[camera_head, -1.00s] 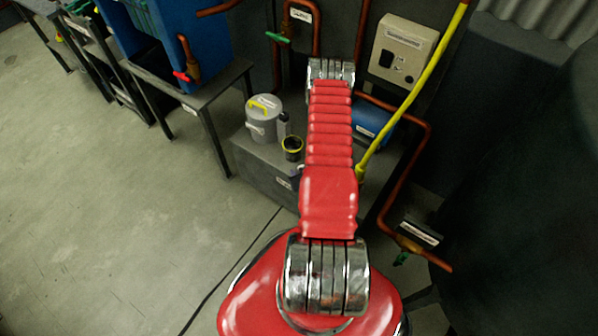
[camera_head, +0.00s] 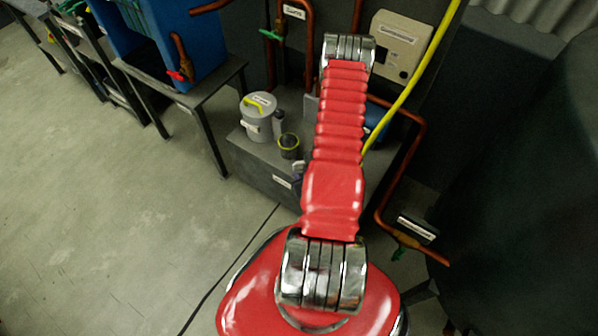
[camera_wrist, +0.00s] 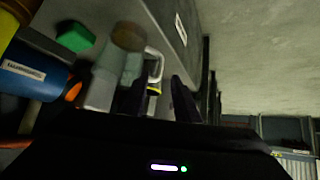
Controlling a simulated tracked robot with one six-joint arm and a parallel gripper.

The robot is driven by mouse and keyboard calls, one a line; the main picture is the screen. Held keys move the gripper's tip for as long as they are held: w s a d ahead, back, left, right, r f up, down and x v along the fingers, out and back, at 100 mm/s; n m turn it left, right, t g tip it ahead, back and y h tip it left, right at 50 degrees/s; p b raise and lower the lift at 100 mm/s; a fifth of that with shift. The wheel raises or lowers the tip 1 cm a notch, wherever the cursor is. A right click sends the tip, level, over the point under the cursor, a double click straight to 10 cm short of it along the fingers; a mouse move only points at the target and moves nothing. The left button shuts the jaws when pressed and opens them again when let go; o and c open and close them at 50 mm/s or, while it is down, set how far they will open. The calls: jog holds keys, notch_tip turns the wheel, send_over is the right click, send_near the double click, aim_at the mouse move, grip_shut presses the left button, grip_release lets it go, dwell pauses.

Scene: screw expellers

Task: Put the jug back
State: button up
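My gripper (camera_wrist: 160,92) shows as two dark fingers at the bottom of the wrist view, with a gap between them. A cloudy, see-through jug (camera_wrist: 117,63) with a brownish end and a white loop handle (camera_wrist: 155,64) is just beyond the fingertips. The handle's lower part lies close to the left finger, with a small yellow part near it; I cannot tell if they touch. In the head view the gripper is hidden behind my red arm, and I cannot make out this jug clearly.
A grey lidded container (camera_head: 257,113), a small bottle (camera_head: 278,123) and a dark cup (camera_head: 289,146) stand on the grey block (camera_head: 250,163). A blue cylinder (camera_wrist: 35,78) and green block (camera_wrist: 75,37) are left of the jug.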

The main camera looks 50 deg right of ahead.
jog(key=shift+v, duration=1.05)
jog(key=shift+r, duration=0.1)
